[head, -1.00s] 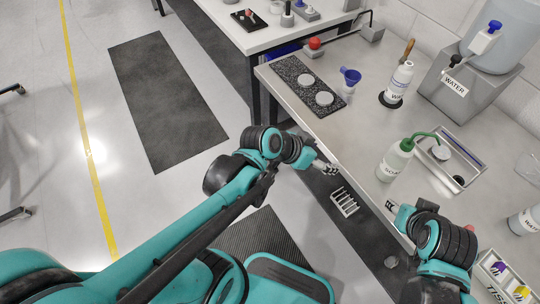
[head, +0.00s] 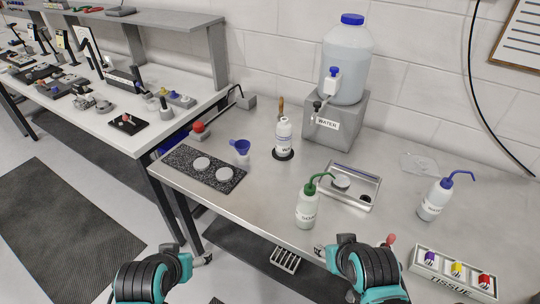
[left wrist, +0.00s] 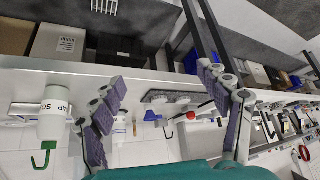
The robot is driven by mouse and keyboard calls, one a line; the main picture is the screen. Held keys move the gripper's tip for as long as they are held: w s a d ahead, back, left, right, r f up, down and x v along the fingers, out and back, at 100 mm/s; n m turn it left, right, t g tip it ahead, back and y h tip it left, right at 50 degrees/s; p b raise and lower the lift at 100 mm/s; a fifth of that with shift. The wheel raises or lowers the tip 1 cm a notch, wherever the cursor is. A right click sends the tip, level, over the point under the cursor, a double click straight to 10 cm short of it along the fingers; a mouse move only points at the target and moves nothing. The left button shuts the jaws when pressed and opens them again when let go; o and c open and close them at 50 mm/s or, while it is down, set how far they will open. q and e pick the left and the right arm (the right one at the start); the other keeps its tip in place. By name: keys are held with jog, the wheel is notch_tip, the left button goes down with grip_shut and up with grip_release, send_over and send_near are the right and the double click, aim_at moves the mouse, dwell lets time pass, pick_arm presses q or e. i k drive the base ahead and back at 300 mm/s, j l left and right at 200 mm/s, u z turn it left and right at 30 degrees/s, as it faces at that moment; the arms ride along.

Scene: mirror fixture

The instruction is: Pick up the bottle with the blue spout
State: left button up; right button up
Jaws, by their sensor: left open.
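The bottle with the blue spout (head: 434,201) stands upright on the right part of the steel bench. It is white with a dark label that is too small to read surely. My left gripper (head: 205,258) is low in front of the bench, left of centre and far from this bottle. In the left wrist view its two fingers (left wrist: 168,100) are wide apart with nothing between them. My right gripper (head: 321,252) is at the bench's front edge, left of the blue-spout bottle and apart from it. Its fingers are too small to read.
A soap bottle with a green spout (head: 307,208) stands near the front edge. A white bottle (head: 283,137) stands on a black disc. A water tank (head: 346,65), metal tray (head: 371,199), blue funnel (head: 240,147) and tissue box (head: 459,269) share the bench (head: 285,188).

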aim_at(440, 194)
jog(key=z, duration=1.65)
